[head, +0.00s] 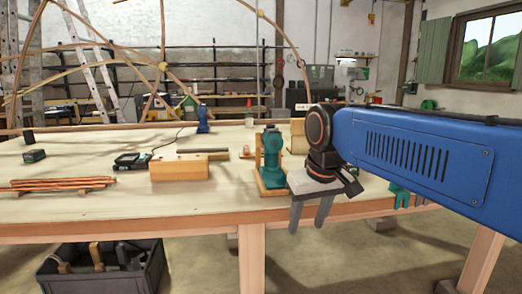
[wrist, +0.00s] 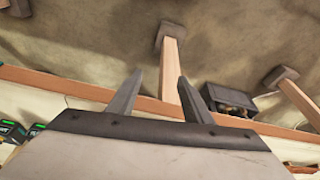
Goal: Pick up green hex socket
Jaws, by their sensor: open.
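I cannot make out a green hex socket in either view; my arm hides part of the right side of the table. My gripper (head: 309,222) hangs with its two grey fingers apart and empty at the table's front edge, just right of a teal power tool (head: 271,160) on a wooden stand. In the wrist view my gripper (wrist: 160,78) shows the same open, empty fingers, with the table edge and floor beyond them.
The pale workbench (head: 120,215) holds a wooden block (head: 180,172), copper-coloured rods (head: 62,185), a black charger (head: 133,162) and a small dark box (head: 34,156). Bent laths arch over its back. A dark crate (head: 105,275) of tools stands on the floor.

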